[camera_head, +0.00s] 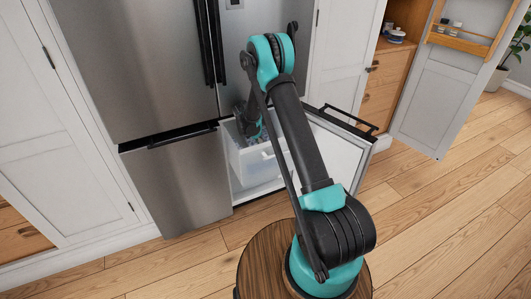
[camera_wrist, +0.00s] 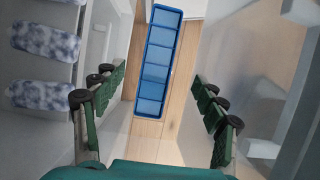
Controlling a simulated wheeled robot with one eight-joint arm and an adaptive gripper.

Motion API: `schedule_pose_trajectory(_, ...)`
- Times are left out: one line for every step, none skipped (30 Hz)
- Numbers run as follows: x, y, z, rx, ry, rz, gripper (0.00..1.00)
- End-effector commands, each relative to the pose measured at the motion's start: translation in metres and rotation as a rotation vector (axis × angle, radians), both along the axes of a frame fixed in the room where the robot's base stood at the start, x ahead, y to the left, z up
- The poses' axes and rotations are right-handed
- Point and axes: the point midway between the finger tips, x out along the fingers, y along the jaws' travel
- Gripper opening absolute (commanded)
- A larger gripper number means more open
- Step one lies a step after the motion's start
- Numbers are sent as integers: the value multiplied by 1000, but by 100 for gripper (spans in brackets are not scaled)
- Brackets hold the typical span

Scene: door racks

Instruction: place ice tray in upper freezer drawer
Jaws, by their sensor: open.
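A blue ice tray (camera_wrist: 158,62) with a row of compartments shows in the wrist view, beyond and between my fingertips. Wooden floor shows around its lower part; I cannot tell what it rests on. My gripper (camera_wrist: 160,88) is open, with one green finger on each side and a gap to the tray. The tray is not visible in the head view.
The right freezer door (camera_head: 340,150) stands open, with a dark handle (camera_head: 349,119). The left lower door (camera_head: 178,180) is shut. Blotchy pale packs (camera_wrist: 45,42) lie at left in the wrist view. Wooden floor (camera_head: 440,220) at right is clear.

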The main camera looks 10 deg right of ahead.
Motion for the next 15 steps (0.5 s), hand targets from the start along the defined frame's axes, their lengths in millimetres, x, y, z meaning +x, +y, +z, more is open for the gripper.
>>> schedule_pose_trajectory(-2, 5, 11, 0, 1, 2, 72)
schedule_pose_trajectory(-2, 7, 17, 0, 1, 2, 72)
schedule_pose_trajectory(-4, 9, 24, 0, 0, 1, 72)
schedule_pose_trajectory(-4, 11, 29, 0, 0, 1, 72)
schedule_pose_trajectory(-5, 13, 34, 0, 1, 0, 72)
schedule_pose_trajectory(-6, 16, 40, 0, 1, 0, 72)
schedule_pose_trajectory(-6, 17, 44, 0, 0, 0, 72)
schedule_pose_trajectory(-6, 19, 47, 0, 0, 1, 72)
schedule_pose_trajectory(-7, 21, 52, 0, 0, 1, 72)
schedule_pose_trajectory(-7, 22, 54, 0, 0, 1, 72)
schedule_pose_trajectory(-7, 22, 56, 0, 0, 1, 72)
schedule_pose_trajectory(-8, 23, 59, 0, 0, 1, 72)
schedule_pose_trajectory(-8, 24, 60, 0, 0, 1, 72)
schedule_pose_trajectory(-8, 24, 61, 0, 0, 1, 72)
schedule_pose_trajectory(-8, 24, 62, 0, 0, 0, 72)
